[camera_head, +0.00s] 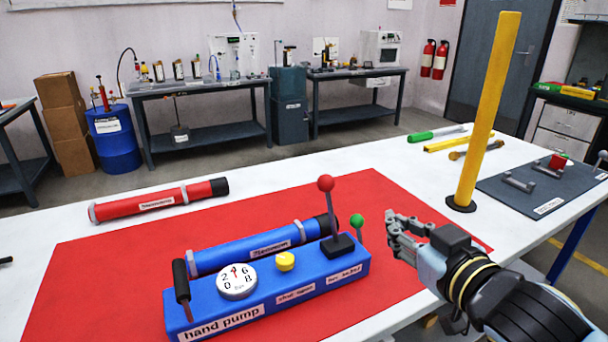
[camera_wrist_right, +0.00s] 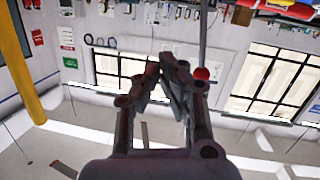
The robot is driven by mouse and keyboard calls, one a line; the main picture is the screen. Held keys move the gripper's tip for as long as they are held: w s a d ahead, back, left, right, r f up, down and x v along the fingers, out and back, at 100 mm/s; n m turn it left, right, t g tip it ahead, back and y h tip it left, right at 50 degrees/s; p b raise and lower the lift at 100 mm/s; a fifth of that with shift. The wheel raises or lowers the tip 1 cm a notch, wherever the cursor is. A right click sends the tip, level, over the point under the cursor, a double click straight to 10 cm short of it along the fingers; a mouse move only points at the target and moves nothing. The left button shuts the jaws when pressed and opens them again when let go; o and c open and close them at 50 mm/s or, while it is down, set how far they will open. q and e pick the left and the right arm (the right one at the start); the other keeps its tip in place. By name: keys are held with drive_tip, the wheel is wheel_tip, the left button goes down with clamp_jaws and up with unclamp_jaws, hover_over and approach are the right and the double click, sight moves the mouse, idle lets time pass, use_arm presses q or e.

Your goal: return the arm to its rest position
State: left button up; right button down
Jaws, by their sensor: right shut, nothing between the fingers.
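My right gripper (camera_head: 398,236) comes in from the right in the head view, just right of the blue hand pump (camera_head: 270,282) and above the table's front part. Its fingers look closed with nothing held, and they also show closed in the right wrist view (camera_wrist_right: 166,68). The pump has a dial, a yellow knob, a black handle, a lever with a red ball (camera_head: 325,184) and a lever with a green ball (camera_head: 357,220). The red ball also appears behind the fingers in the right wrist view (camera_wrist_right: 201,73). My left gripper is not in view.
The pump lies on a red mat (camera_head: 110,285) on the white table (camera_head: 365,158). A red tube (camera_head: 158,201) lies at the back left. A tall yellow post (camera_head: 487,110) stands right of the mat. A dark tray (camera_head: 545,186) with metal parts lies at the right.

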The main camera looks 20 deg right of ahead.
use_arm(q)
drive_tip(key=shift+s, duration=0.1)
